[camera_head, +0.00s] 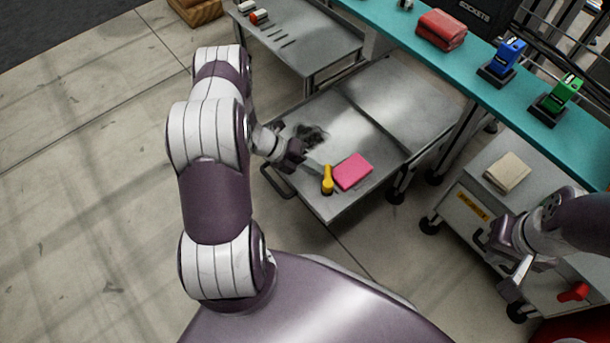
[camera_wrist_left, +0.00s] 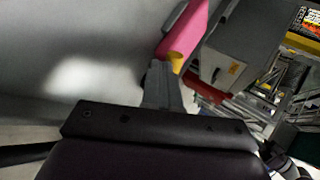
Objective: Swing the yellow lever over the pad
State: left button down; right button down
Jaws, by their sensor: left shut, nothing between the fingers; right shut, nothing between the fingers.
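The yellow lever (camera_head: 327,180) stands near the front edge of the metal cart, just left of the pink pad (camera_head: 353,172), and is not over it. My left gripper (camera_head: 312,164) is shut and empty, low over the cart, with its fingertips close to the lever's upper left side. In the left wrist view the shut fingers (camera_wrist_left: 162,80) point at the pink pad (camera_wrist_left: 183,30), and a bit of the yellow lever (camera_wrist_left: 177,62) shows just past the tips; I cannot tell if they touch. My right gripper (camera_head: 513,283) is at the lower right, shut, away from the lever.
The metal cart top (camera_head: 400,100) is mostly bare behind the pad. A teal shelf (camera_head: 480,85) with a red case (camera_head: 441,29) and blue (camera_head: 507,55) and green (camera_head: 562,94) devices runs along the upper right. A grey cabinet with a beige block (camera_head: 507,172) stands at right.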

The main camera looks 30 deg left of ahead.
pick_arm(q)
jog(key=shift+w+d+m+g, duration=0.1)
jog(key=shift+w+m+g, duration=0.1)
jog(key=shift+m+g, duration=0.15)
jog(key=shift+w+d+p, duration=0.35)
jog(key=shift+w+p, duration=0.2)
pick_arm(e)
jog(key=shift+r, duration=0.65)
pick_arm(q)
jog(key=shift+w+d, duration=0.1)
jog(key=shift+r, duration=0.1)
pick_arm(e)
jog(key=shift+r, duration=0.15)
